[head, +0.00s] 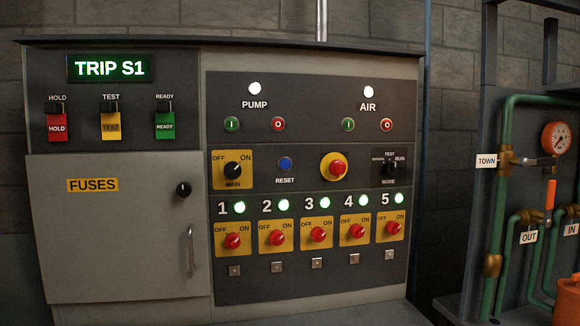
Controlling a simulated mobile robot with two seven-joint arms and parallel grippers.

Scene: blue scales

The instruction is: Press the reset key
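The reset key is a round blue button (285,164) with the label RESET under it, in the middle row of the dark control panel (300,204) in the head view. It sits between the black MAIN switch (233,170) on its yellow plate and the red emergency button (338,167) on a yellow ring. Nothing covers the blue button. Neither of my grippers shows in the head view.
A lit display (108,68) reads TRIP S1. Several red rotary switches with lit green lamps run below the button. The FUSES door (120,240) is closed at left. Green pipes (502,200) with a gauge (556,138) stand at right. The space before the panel looks clear.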

